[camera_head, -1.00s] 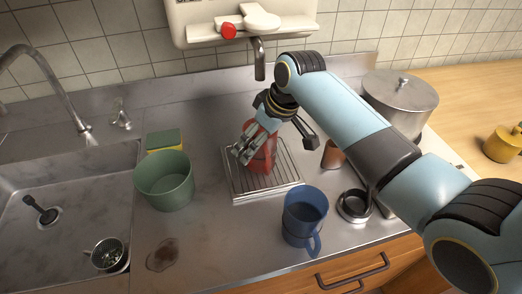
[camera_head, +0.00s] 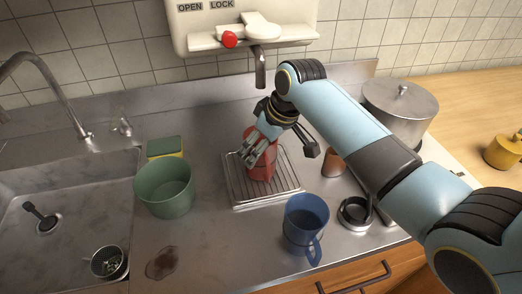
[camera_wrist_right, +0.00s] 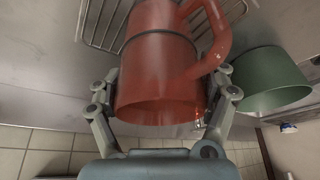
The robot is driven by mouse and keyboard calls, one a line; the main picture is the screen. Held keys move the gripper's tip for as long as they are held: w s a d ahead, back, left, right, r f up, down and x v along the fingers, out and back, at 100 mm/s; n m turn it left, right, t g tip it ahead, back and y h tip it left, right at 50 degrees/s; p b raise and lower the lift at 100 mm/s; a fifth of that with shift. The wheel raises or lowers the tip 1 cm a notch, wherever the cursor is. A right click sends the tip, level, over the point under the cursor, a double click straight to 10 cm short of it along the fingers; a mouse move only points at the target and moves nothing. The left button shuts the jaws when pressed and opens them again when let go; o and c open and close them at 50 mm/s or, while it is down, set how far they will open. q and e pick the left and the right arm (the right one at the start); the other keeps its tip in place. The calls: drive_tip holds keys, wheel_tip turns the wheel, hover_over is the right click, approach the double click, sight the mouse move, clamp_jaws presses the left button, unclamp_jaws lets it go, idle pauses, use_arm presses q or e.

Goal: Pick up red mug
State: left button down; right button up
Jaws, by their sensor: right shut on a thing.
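The red mug (camera_head: 262,166) is over the wire drip rack (camera_head: 237,186) in the head view, partly hidden by my right gripper. My right gripper (camera_head: 262,152) is shut on the red mug, with its fingers on both sides of the body. In the right wrist view the red mug (camera_wrist_right: 158,65) fills the middle between the fingers, its handle toward the upper right. I cannot tell whether the mug touches the rack. My left gripper is not in view.
A blue mug (camera_head: 304,222) stands in front of the rack, and a green pot (camera_head: 165,190) stands left of it. A brown cup (camera_head: 333,163) and black-rimmed ring (camera_head: 355,213) are to the right. A sink (camera_head: 75,190) lies left, a lidded steel pot (camera_head: 400,103) back right.

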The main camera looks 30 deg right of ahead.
drive_tip(key=shift+r, duration=0.2)
drive_tip(key=shift+w+r, duration=0.1)
drive_tip(key=shift+r, duration=0.25)
drive_tip(key=s+d, duration=0.1)
drive_tip(key=s, duration=0.1)
drive_tip(key=s+d, duration=0.1)
drive_tip(key=s, duration=0.2)
drive_tip(key=s+d+b, duration=0.1)
drive_tip(key=s, duration=0.1)
drive_tip(key=shift+s+d, duration=0.1)
drive_tip(key=shift+s, duration=0.15)
wheel_tip(320, 180, up, 14)
idle(0.3)
idle(2.6)
drive_tip(key=shift+w, duration=0.1)
